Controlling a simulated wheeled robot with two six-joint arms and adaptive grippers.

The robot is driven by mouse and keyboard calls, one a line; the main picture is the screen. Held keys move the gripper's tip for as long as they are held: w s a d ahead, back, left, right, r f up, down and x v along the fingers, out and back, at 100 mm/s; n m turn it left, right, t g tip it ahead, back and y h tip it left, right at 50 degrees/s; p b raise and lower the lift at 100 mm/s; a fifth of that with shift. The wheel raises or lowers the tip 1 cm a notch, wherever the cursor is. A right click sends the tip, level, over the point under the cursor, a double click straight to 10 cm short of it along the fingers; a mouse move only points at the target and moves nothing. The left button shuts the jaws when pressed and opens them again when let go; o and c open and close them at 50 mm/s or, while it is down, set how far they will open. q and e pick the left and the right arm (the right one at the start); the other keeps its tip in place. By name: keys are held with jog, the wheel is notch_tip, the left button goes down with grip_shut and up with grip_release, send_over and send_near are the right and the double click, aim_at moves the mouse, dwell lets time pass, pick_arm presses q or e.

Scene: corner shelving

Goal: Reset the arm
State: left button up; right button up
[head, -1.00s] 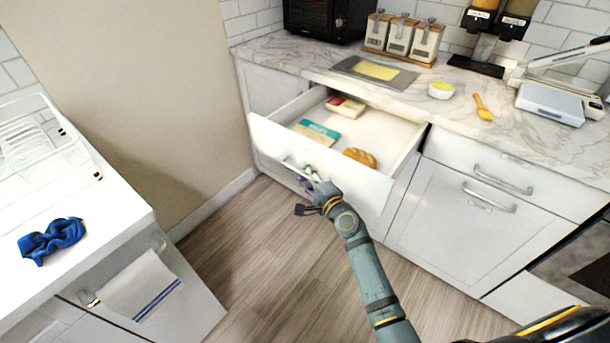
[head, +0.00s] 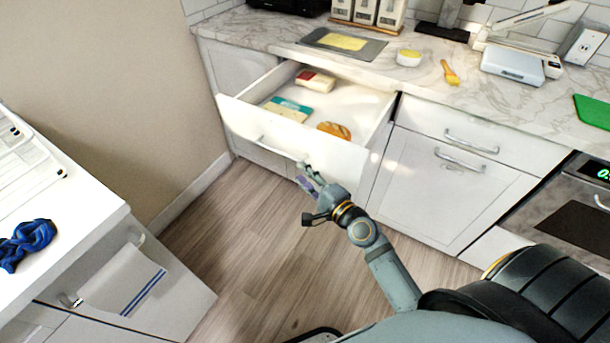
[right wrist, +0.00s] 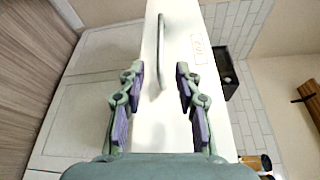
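My right gripper (head: 308,175) is in front of the open drawer (head: 290,140), below and to the right of the drawer's bar handle. In the right wrist view its two fingers (right wrist: 160,100) with purple pads are spread apart with nothing between them. The handle (right wrist: 160,50) shows beyond the fingertips, apart from them. The drawer stands pulled out and holds a red-and-cream pack (head: 315,81), a teal-and-cream pack (head: 288,109) and a bread loaf (head: 334,131). My left gripper is not in either view.
A white counter with a blue cloth (head: 27,243) stands at the left. The wood floor (head: 215,240) between is clear.

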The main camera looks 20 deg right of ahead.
jog(key=shift+f, duration=0.1)
dwell(0.3)
jog(key=s+d+f+n+g+h+p, duration=0.1)
jog(key=s+d+f+n+g+p, duration=0.15)
jog(key=f, duration=0.55)
jog(key=s+d+f+n+g+h+p, duration=0.15)
jog(key=s+f, duration=0.25)
jog(key=f, duration=0.5)
jog(key=s+d+f+n+g+h+p, duration=0.1)
jog(key=s+d+f+n+g+p, duration=0.15)
jog(key=f, duration=0.55)
jog(key=s+d+f+n+g+p, duration=0.1)
jog(key=s+f+n+g, duration=0.2)
jog(key=s, duration=0.7)
jog(key=s+d+f+n+g+h+p, duration=0.1)
jog(key=s+f+n+g+p, duration=0.1)
jog(key=s+f, duration=0.4)
jog(key=s+d+f+n+g+h+p, duration=0.1)
jog(key=s+f+n+g, duration=0.3)
jog(key=s, duration=1.1)
jog(key=shift+s+d+f+n+p, duration=0.15)
jog(key=shift+s+f+n+p, duration=0.2)
jog(key=shift+f+n+p, duration=0.35)
